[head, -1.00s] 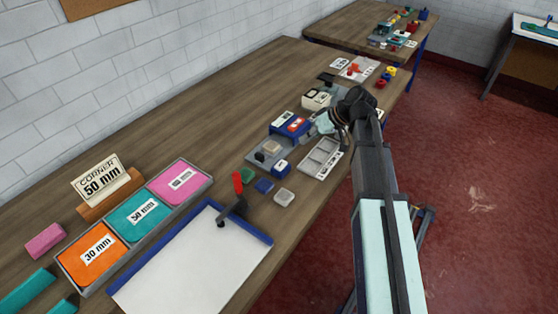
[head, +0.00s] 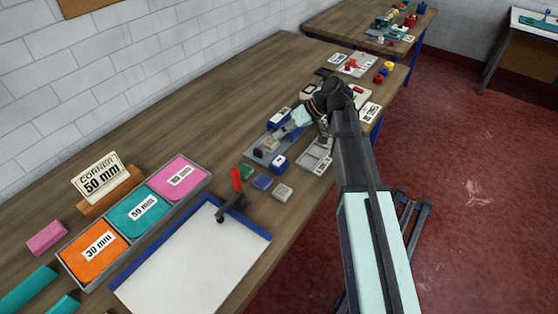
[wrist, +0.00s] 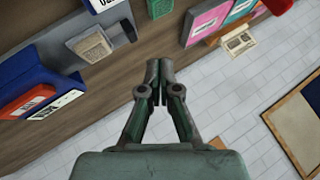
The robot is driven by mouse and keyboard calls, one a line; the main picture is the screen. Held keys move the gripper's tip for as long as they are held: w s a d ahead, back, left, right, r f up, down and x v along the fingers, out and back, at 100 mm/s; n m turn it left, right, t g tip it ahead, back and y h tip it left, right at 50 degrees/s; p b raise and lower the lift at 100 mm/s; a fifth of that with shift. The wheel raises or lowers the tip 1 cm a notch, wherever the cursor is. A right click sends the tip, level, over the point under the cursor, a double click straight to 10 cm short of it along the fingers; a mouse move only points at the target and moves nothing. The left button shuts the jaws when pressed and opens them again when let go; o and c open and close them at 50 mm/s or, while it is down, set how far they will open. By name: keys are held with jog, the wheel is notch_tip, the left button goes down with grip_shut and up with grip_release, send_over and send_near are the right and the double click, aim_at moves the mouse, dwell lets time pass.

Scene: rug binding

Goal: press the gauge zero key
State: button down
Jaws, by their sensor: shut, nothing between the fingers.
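The lettering is too small to read, so I cannot tell which part is the zero key. My gripper (wrist: 159,64) is shut and empty, with its fingertips together to the right of the blue unit and apart from it.
A beige block (wrist: 90,45) sits on a grey plate beside the blue unit. A small blue box (head: 278,163), a grey divided tray (head: 314,155) and a red-handled clamp (head: 236,190) are nearby. Colour bins (head: 140,217) stand at left.

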aim_at(281, 160)
jog(key=shift+f+b, duration=2)
jog(key=shift+f, duration=2.2)
jog(key=shift+f, duration=0.1)
jog(key=shift+f+b, duration=0.3)
jog(key=shift+b, duration=0.05)
jog(key=shift+f+b, duration=0.3)
jog(key=shift+f, duration=0.1)
jog(key=shift+r, duration=0.15)
jog(key=shift+r+p, duration=0.4)
jog(key=shift+r, duration=0.3)
jog(key=shift+r+p, duration=1.25)
jog(key=shift+r, duration=1.3)
